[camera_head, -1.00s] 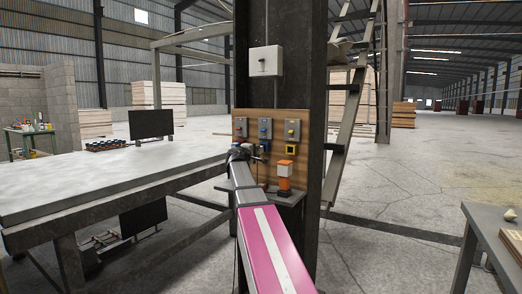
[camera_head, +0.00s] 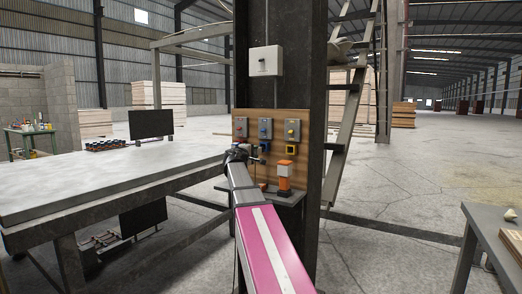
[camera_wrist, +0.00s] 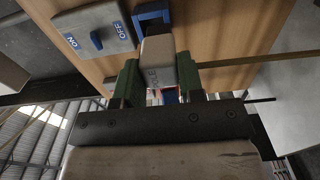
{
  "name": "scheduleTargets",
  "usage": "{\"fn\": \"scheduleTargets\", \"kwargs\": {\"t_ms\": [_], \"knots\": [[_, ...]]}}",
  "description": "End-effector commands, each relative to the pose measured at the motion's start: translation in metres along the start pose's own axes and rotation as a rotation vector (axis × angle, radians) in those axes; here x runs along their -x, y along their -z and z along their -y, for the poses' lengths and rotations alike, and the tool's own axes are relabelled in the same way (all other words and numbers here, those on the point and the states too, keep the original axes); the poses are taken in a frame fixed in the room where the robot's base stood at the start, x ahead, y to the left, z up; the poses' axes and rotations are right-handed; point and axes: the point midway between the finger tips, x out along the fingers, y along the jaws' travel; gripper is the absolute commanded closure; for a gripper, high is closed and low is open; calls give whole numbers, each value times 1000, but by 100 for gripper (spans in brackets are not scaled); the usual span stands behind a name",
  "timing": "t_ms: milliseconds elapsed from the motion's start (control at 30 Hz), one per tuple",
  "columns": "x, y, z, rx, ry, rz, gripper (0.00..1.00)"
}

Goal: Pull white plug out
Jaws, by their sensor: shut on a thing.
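The white plug (camera_wrist: 157,62) is a pale grey-white block between the two green fingers of my gripper (camera_wrist: 158,82) in the wrist view. My gripper is shut on it. The plug's far end is close in front of a blue-framed socket (camera_wrist: 152,17) on the wooden board (camera_wrist: 215,25). The dark inside of the socket shows past the plug; whether the plug's tip is still inside I cannot tell. In the head view my gripper (camera_head: 240,153) is at the board's left part, and the plug is too small there to make out surely.
A grey switch box with a blue ON/OFF lever (camera_wrist: 95,38) is beside the socket. An orange-and-white object (camera_head: 284,178) stands on a small shelf below. A large table (camera_head: 100,180) fills the left.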

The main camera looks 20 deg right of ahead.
Motion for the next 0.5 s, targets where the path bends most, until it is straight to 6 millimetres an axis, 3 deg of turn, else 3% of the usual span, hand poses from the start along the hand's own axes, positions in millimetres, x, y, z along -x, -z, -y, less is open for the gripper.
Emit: {"fn": "scheduleTargets", "kwargs": {"t_ms": [500], "knots": [[31, -1, 0, 0, -1, 0, 100]]}}
